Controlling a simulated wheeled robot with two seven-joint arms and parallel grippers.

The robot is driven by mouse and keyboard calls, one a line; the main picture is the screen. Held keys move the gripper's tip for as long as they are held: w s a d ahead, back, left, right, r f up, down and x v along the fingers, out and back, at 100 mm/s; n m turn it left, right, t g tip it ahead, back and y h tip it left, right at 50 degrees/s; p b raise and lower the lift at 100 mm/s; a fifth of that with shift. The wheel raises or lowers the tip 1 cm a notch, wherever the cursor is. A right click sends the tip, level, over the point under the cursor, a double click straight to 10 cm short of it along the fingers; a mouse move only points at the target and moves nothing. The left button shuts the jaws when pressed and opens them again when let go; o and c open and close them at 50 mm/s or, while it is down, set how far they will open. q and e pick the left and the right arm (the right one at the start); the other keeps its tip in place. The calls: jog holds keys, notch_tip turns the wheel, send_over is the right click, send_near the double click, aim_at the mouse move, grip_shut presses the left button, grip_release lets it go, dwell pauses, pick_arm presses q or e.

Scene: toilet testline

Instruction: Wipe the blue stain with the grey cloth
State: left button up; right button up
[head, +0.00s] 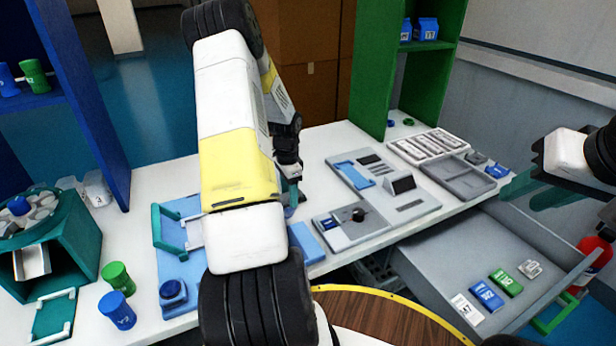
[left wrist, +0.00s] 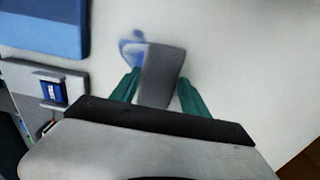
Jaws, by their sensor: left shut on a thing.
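The grey cloth (left wrist: 162,72) is between the teal fingers of my left gripper (left wrist: 160,92) in the left wrist view. The gripper is shut on it, and the cloth extends past the fingertips over the white tabletop. The blue stain (left wrist: 131,47) is a smear on the white surface, just left of the cloth's far end, which partly covers or adjoins it. In the head view my left gripper (head: 291,182) points down at the table behind my own arm; cloth and stain are not clear there. My right gripper (head: 545,190) hangs at the right, its teal fingers apart and apparently empty.
A blue mat (head: 175,240) with a teal frame lies left of my arm. A grey panel device (head: 400,200) and a grey tray (head: 455,178) stand to the right. An open drawer (head: 450,270) holds several small boxes. Blue and green cans (head: 117,310) stand front left.

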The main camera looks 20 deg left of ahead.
aim_at(299, 216)
pick_arm(q)
jog(key=shift+s+d+r, duration=0.1)
jog(key=shift+s+d, duration=1)
jog(key=shift+d, duration=0.2)
jog(key=shift+s+d, duration=1.25)
jog(key=shift+d, duration=0.2)
jog(key=shift+s+a, duration=0.8)
jog(key=shift+s, duration=0.1)
jog(key=shift+w+a+f, duration=0.15)
jog(key=shift+w+a, duration=0.75)
jog(key=shift+a, duration=0.2)
jog(key=shift+w+a+f, duration=0.1)
jog(key=shift+w+a, duration=0.8)
jog(key=shift+a, duration=0.2)
jog(key=shift+w+a+r, duration=0.15)
jog(key=shift+w+a, duration=0.9)
jog(key=shift+a, duration=0.15)
jog(key=shift+w+a+r, duration=0.1)
jog(key=shift+w+a, duration=0.95)
jog(key=shift+a, duration=0.15)
jog(key=shift+f, duration=0.15)
jog(key=shift+d, duration=0.1)
